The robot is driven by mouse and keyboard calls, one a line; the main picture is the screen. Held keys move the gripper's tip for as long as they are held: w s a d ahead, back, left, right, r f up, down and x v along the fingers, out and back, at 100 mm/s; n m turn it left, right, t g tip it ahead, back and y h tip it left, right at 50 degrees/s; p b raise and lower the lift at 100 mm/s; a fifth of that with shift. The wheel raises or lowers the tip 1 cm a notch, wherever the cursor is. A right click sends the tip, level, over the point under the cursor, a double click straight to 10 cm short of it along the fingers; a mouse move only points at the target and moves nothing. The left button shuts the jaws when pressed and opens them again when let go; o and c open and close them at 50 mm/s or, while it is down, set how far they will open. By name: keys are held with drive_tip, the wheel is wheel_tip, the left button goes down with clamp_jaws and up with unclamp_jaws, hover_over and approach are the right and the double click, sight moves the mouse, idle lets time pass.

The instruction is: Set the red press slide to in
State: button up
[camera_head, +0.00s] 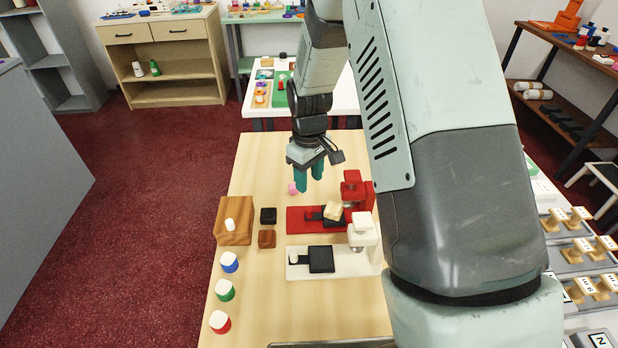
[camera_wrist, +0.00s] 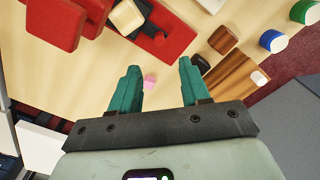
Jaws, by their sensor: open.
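The red press (camera_head: 352,186) stands on the table, its red base (camera_head: 296,222) reaching left. Its black slide (camera_head: 323,212) lies on the base, left of and partly beside the column, with a small dark red knob at the left end; how far in it sits is hard to tell. A cream block (camera_head: 334,209) rests on the slide. The wrist view shows the red base (camera_wrist: 177,32), knob (camera_wrist: 159,38) and cream block (camera_wrist: 127,17) at the top. My gripper (camera_head: 305,178) is open and empty, above the table behind the red press's base. Its teal fingers (camera_wrist: 161,67) are apart.
A white press (camera_head: 360,233) with its own black slide (camera_head: 321,260) stands in front. A pink piece (camera_head: 293,188) lies behind the red base. Left are a wooden block (camera_head: 235,222), a black block (camera_head: 268,215), a brown block (camera_head: 267,239) and blue, green and red jars.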

sight(309, 208)
drive_tip(key=w+a+f+g+h, duration=0.1)
drive_tip(key=w+a+g+h, duration=0.2)
drive_tip(key=x, duration=1)
drive_tip(key=shift+f, duration=0.35)
clamp_jaws()
